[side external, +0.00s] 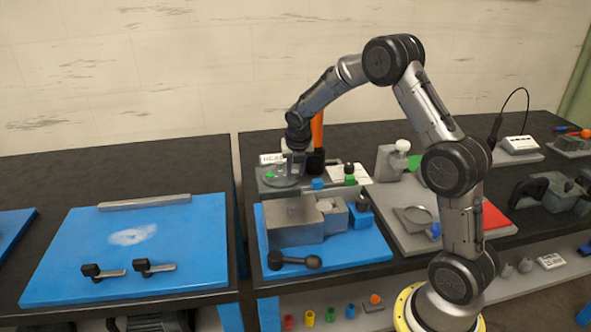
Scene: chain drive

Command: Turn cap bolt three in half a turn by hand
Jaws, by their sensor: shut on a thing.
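I cannot tell how far the bolt is screwed in. A lighter grey block (332,212) adjoins the housing at its right.
A black-knobbed handle (294,261) lies on the mat's front. A grey tray (391,229) with a red pad (494,216) is at the right. An orange post (317,130) stands close behind my gripper. The left blue board (180,235) is mostly clear.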

